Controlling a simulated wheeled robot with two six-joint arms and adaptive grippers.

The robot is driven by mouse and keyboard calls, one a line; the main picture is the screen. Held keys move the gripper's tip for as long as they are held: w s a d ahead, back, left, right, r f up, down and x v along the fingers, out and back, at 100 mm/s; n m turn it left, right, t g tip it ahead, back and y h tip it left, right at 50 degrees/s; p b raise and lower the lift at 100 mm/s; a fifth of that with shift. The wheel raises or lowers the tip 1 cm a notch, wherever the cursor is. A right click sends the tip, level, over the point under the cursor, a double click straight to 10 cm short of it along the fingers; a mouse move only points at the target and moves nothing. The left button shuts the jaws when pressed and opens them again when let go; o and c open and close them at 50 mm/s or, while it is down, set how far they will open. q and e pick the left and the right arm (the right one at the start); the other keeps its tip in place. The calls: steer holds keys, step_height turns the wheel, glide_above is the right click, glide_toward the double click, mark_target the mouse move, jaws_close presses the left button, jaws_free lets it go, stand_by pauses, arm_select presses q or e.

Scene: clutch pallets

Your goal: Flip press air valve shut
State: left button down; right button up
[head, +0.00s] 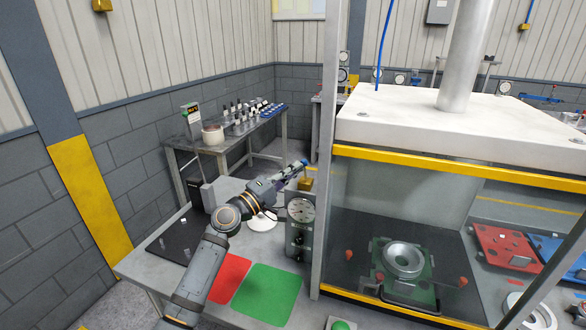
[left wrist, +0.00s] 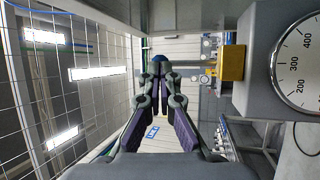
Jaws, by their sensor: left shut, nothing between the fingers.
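The press air valve has a yellow body (head: 306,184) on top of the grey gauge panel (head: 299,238) beside the press. In the left wrist view the yellow body (left wrist: 230,62) has a thin lever running from it to a blue tip (left wrist: 158,58). In the head view this lever stands roughly upright above the body. My left gripper (head: 298,168) is shut and empty, with its fingertips at the blue tip. In the left wrist view the fingertips (left wrist: 159,70) overlap the blue tip; I cannot tell whether they touch it. My right gripper is not in view.
The round gauge (head: 300,210) sits just below the valve. The press frame post (head: 328,130) and clear guard stand close on the right. Inside the press is a ring part (head: 403,258) on a green fixture. Red (head: 229,277) and green (head: 268,294) mats lie on the table.

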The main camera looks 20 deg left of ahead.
arm_select(q)
steer(key=shift+n+g, duration=0.3)
steer(key=shift+g, duration=0.1)
steer(key=shift+w+d+r+b, duration=0.1)
steer(key=shift+w+r+b, duration=0.2)
steer(key=shift+w, duration=0.45)
steer(key=shift+w+a+r+b, duration=0.15)
steer(key=shift+w+r, duration=0.25)
steer(key=shift+w, duration=0.35)
steer(key=shift+w+d+r+b, duration=0.15)
steer(key=shift+w+r+b, duration=0.15)
steer(key=shift+w, duration=0.45)
steer(key=shift+r+y, duration=0.1)
steer(key=shift+y, duration=0.2)
